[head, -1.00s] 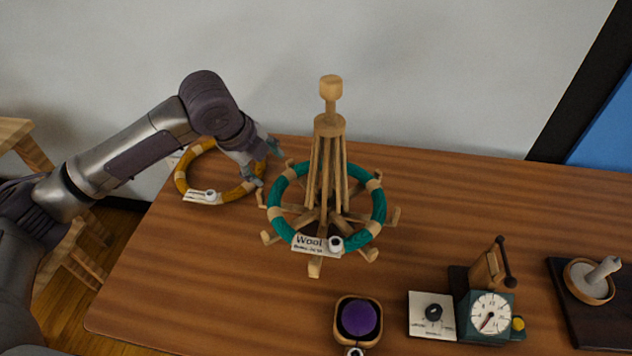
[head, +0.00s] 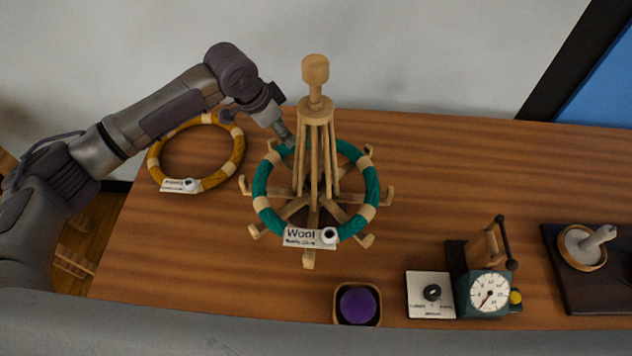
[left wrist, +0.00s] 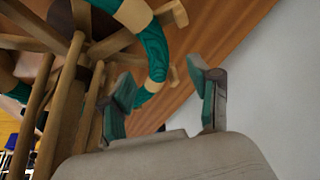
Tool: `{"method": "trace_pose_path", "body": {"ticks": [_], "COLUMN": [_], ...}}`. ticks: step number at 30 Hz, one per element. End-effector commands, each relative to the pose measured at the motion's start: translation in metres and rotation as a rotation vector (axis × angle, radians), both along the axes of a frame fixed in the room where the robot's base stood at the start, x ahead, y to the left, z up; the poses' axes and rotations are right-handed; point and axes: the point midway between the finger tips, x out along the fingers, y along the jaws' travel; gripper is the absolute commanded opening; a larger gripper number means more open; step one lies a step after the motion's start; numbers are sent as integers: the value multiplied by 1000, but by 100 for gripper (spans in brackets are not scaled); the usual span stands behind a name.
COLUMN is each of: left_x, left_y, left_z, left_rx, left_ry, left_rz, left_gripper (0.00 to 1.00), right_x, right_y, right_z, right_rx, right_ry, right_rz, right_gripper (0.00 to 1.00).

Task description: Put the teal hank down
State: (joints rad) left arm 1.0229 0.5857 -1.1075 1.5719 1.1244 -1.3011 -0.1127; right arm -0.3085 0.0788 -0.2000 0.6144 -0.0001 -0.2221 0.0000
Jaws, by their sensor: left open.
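The teal hank (head: 262,193) is a ring with tan ties and a "Wool" tag (head: 310,237). It sits around the wooden swift (head: 318,150), resting on its pegged arms. My left gripper (head: 287,138) is at the back left of the swift, beside the hank's far side. In the left wrist view my left gripper (left wrist: 160,100) has its two fingers apart, with the teal hank (left wrist: 152,48) just beyond and between the fingertips. I cannot tell whether a finger touches it. My right gripper does not show.
A mustard hank (head: 238,150) with a tag lies on the wooden table (head: 440,190) at the left. A purple ball in a small box (head: 358,304), a dial scale (head: 487,292) and a dark board (head: 590,295) with a bowl stand in front and right. The table's back right is clear.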

Motion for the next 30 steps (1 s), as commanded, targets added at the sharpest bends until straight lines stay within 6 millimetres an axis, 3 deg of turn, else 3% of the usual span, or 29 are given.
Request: {"method": "trace_pose_path", "body": {"ticks": [8,16,25,30], "left_x": [4,11,12,12], "left_y": [-8,-21,-22,-22], "left_z": [-20,-55,-60,-59], "left_rx": [2,2,2,2], "left_ry": [1,1,-1,-1], "left_rz": [-2,-2,-2,-2], "left_gripper": [62,62,62,34], "right_x": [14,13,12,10], "right_y": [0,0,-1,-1], "right_z": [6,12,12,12], "right_rx": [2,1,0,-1], "right_ry": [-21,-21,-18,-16], "right_rz": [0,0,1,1], "right_gripper": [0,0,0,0]}}
